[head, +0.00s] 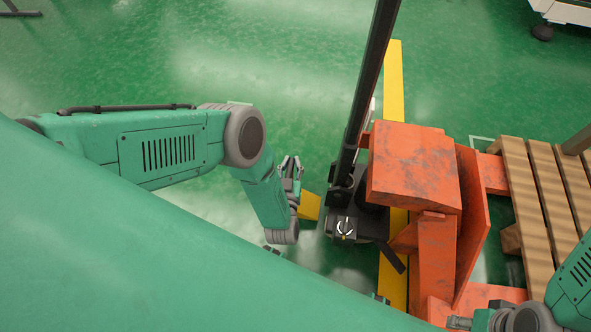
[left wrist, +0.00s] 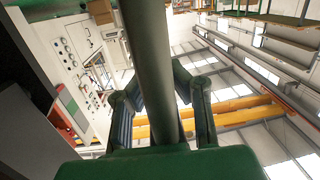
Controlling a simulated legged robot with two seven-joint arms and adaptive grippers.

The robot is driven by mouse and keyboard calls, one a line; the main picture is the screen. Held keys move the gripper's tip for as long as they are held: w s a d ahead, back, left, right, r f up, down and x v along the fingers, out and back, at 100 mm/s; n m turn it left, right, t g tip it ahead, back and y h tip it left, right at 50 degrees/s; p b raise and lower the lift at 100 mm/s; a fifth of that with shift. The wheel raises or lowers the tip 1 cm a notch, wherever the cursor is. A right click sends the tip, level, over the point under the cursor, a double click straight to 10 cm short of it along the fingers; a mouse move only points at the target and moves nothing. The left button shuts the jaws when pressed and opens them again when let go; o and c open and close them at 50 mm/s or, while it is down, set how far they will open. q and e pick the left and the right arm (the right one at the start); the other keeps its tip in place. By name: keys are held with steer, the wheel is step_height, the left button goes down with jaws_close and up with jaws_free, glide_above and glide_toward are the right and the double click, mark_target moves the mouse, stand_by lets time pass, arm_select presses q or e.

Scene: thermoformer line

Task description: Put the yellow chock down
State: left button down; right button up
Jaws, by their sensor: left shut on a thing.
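My left gripper (head: 291,167) is in the middle of the head view, left of the orange pallet jack, and is shut. A yellow block (head: 309,206), which looks like the chock, shows right beside it, partly hidden by my left wrist. The contact between them is hidden. In the left wrist view, the left gripper's dark green fingers (left wrist: 165,105) stand on either side of a thick grey pole (left wrist: 152,60); I cannot tell whether they touch it. The chock cannot be made out there. My right gripper (head: 462,322) shows only in part at the bottom edge.
The orange pallet jack (head: 412,165) with its black handle (head: 372,75) stands just right of my left gripper. A wooden pallet (head: 541,195) is at the right. A yellow floor line (head: 394,85) runs behind the jack. Green floor (head: 250,70) is clear beyond my left arm.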

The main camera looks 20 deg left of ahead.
arm_select(q)
steer(key=shift+w+a+f+b, duration=0.15)
steer(key=shift+f+b, duration=0.2)
steer(key=shift+f, duration=0.4)
steer(key=shift+s+a+f+b, duration=0.1)
steer(key=shift+f+b, duration=0.2)
steer(key=shift+f, duration=0.4)
step_height(320, 180, down, 2)
steer(key=shift+d+f+b, duration=0.15)
steer(key=shift+f+b, duration=0.1)
steer(key=shift+b, duration=0.6)
steer(key=c, duration=1.6)
jaws_free()
steer(key=shift+f, duration=0.1)
steer(key=shift+o, duration=0.2)
